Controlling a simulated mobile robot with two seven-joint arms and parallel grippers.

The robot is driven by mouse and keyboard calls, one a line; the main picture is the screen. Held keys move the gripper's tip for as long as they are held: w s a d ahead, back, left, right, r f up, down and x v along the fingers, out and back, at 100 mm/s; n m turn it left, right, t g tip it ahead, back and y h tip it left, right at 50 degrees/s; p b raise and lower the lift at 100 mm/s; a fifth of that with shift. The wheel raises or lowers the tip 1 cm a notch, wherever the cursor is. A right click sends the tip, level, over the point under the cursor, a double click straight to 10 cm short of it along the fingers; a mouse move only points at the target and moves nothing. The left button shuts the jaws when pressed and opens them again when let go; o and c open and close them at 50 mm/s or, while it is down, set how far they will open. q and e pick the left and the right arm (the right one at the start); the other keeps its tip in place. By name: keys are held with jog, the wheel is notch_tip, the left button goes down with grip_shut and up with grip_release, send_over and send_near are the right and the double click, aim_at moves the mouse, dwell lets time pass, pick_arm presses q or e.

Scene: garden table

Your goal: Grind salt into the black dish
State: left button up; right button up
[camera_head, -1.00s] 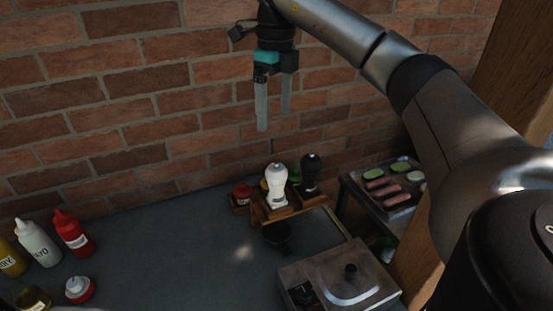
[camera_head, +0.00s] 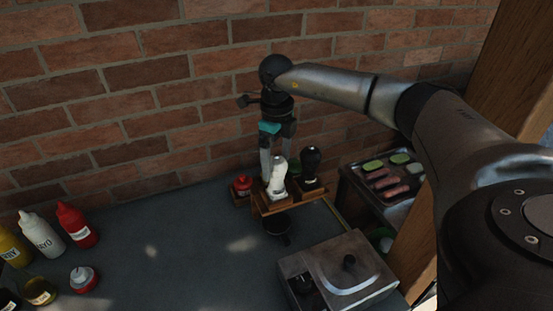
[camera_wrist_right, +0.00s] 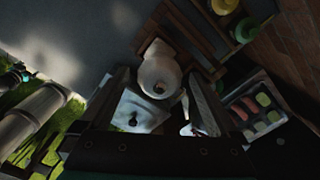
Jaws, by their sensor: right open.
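The white salt grinder (camera_head: 277,178) stands upright in a wooden rack (camera_head: 283,204) near the brick wall, beside a black grinder (camera_head: 311,166). The black dish (camera_head: 276,226) sits on the table just in front of the rack, partly covered by it. My right gripper (camera_head: 274,164) is open and points down at the white grinder's top, its fingers close around or just behind it. In the right wrist view, the white grinder's rounded top (camera_wrist_right: 159,75) shows between the two spread fingers. Contact cannot be told. My left gripper is out of view.
A metal box with a black knob (camera_head: 348,262) stands in front of the rack, to the right. A tray of food slices (camera_head: 394,188) lies further right. Sauce bottles (camera_head: 76,225) stand at the left. The middle of the table is clear.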

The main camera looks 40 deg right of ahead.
jog(key=shift+f, duration=0.15)
jog(key=c, duration=1.4)
jog(key=shift+o, duration=0.2)
